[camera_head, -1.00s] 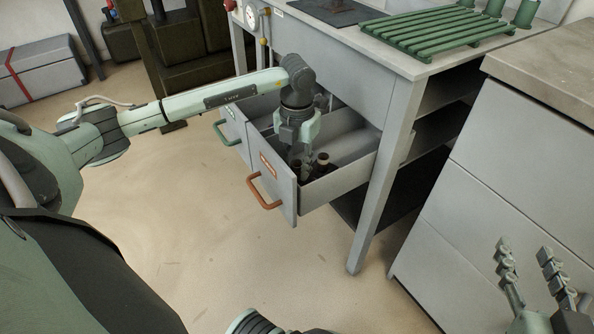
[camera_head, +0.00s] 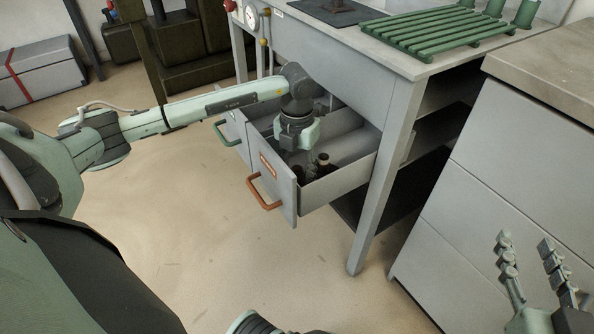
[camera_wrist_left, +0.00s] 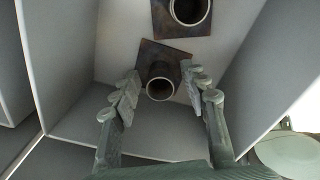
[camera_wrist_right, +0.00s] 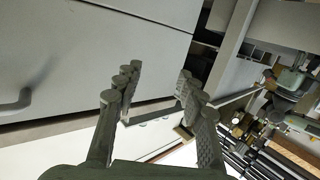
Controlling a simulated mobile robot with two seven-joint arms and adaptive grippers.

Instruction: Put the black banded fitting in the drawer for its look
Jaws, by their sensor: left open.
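Two dark fittings with square base plates stand in the open drawer with the orange handle (camera_head: 270,177). In the head view, one fitting (camera_head: 323,163) has a pale top; the other (camera_head: 298,173) is partly hidden. In the left wrist view, one fitting (camera_wrist_left: 160,88) stands between my left fingertips and another (camera_wrist_left: 190,12) stands beyond it. My left gripper (camera_wrist_left: 160,90) points down into the drawer, open, its fingers apart on either side of the nearer fitting. I cannot make out bands. My right gripper (camera_head: 530,250) is open and empty; it also shows in the right wrist view (camera_wrist_right: 156,85).
A second open drawer with a green handle (camera_head: 226,133) is to the left. The grey bench (camera_head: 400,62) above carries a green slatted rack (camera_head: 430,32) and green cylinders. A grey cabinet (camera_head: 500,170) stands at right. The floor in front is clear.

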